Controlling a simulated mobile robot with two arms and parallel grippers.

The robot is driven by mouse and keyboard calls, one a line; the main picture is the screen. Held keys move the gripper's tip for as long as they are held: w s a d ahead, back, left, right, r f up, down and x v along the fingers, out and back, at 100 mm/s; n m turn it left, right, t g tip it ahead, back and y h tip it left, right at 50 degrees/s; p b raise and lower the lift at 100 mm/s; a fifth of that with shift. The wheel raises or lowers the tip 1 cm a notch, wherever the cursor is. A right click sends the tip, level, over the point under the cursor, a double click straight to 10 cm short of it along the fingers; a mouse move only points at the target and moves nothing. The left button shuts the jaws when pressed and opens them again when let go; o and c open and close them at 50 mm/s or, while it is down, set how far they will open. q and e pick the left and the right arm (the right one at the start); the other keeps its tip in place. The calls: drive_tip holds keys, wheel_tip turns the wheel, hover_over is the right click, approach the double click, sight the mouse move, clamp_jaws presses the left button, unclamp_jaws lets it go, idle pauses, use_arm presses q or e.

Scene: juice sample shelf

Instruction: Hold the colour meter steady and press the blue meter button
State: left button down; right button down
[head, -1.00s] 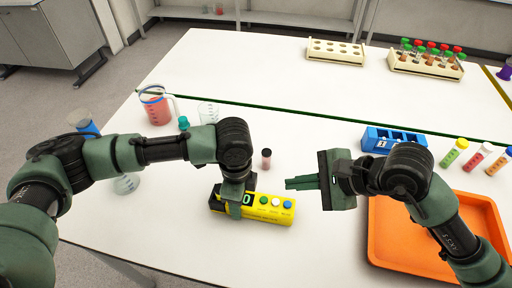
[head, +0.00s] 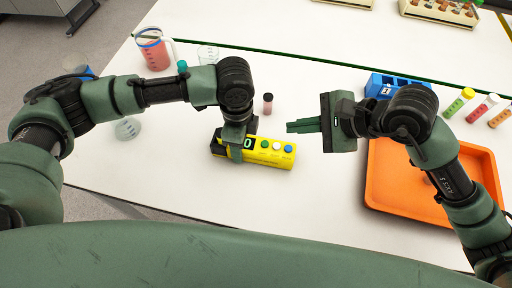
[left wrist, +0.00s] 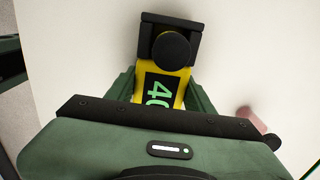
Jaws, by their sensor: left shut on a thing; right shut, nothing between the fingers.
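The yellow colour meter (head: 264,158) lies on the white table in the head view, its display and a row of green, yellow-white and blue buttons facing up. The blue button (head: 289,148) is at its right end and is uncovered. My left gripper (head: 236,152) is shut on the meter's left part, beside the display. In the left wrist view the meter (left wrist: 183,101) sits between the fingers, with part of its green digits visible. My right gripper (head: 290,127) is shut and empty, its fingertips pointing left, a little behind and above the blue button, apart from it.
A small capped vial (head: 267,104) stands just behind the meter. An orange tray (head: 382,195) lies to the right, with a blue rack (head: 381,86) behind it and several capped tubes at far right. A red-filled beaker (head: 155,55) stands at back left. The table in front of the meter is clear.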

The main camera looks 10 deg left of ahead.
idle(0.4)
use_arm(q)
drive_tip(key=shift+c, duration=2.4)
unclamp_jaws()
drive_tip(key=shift+r, duration=0.1)
wheel_tip(320, 180, up, 12)
drive_tip(key=shift+s, duration=0.1)
